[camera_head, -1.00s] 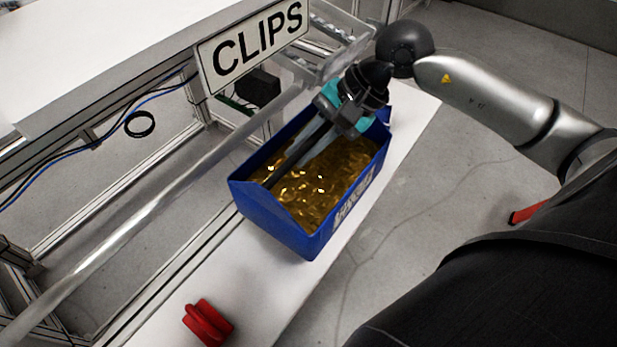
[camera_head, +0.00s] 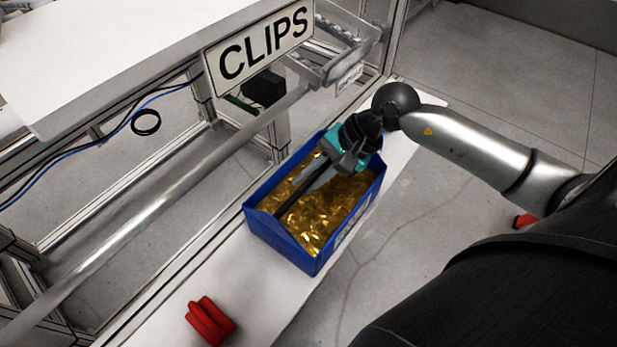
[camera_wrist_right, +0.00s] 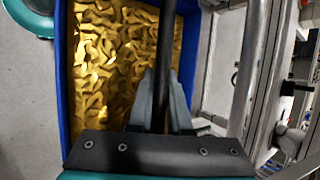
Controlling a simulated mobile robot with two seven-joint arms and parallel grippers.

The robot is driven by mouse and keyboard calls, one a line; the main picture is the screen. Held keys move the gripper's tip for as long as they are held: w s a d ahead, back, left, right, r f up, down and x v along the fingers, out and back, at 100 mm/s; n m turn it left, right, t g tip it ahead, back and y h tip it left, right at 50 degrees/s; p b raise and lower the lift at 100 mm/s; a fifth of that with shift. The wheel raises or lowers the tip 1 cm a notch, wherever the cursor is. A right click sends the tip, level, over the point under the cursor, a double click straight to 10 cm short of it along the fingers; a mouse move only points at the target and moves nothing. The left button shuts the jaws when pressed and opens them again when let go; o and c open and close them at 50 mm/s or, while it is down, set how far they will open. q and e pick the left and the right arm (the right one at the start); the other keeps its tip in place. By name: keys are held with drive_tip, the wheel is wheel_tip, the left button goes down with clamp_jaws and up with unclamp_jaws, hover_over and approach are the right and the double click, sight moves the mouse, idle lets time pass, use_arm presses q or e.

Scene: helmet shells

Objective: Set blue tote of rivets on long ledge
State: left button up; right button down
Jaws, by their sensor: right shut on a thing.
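The blue tote (camera_head: 290,247) is full of gold-coloured rivets (camera_head: 325,212) and looks about level in the head view. Its dark carrying bar (camera_head: 302,188) runs lengthwise over the rivets. My right gripper (camera_head: 345,158) is shut on this bar. The right wrist view shows its grey fingers (camera_wrist_right: 162,100) on both sides of the bar, with the rivets and a blue wall (camera_wrist_right: 190,60) below. The long white ledge (camera_head: 240,280) runs diagonally under the tote. I cannot tell whether the tote's hidden underside touches it. My left gripper is out of view.
A red object (camera_head: 209,321) lies on the ledge's near end. A metal rail (camera_head: 150,205) and frame run along the ledge's left side, with a CLIPS sign (camera_head: 260,45) above. Grey floor (camera_head: 420,220) is open on the right.

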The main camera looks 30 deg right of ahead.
drive_tip(key=c, duration=0.8)
unclamp_jaws()
drive_tip(key=shift+c, duration=0.2)
drive_tip(key=v, duration=1.2)
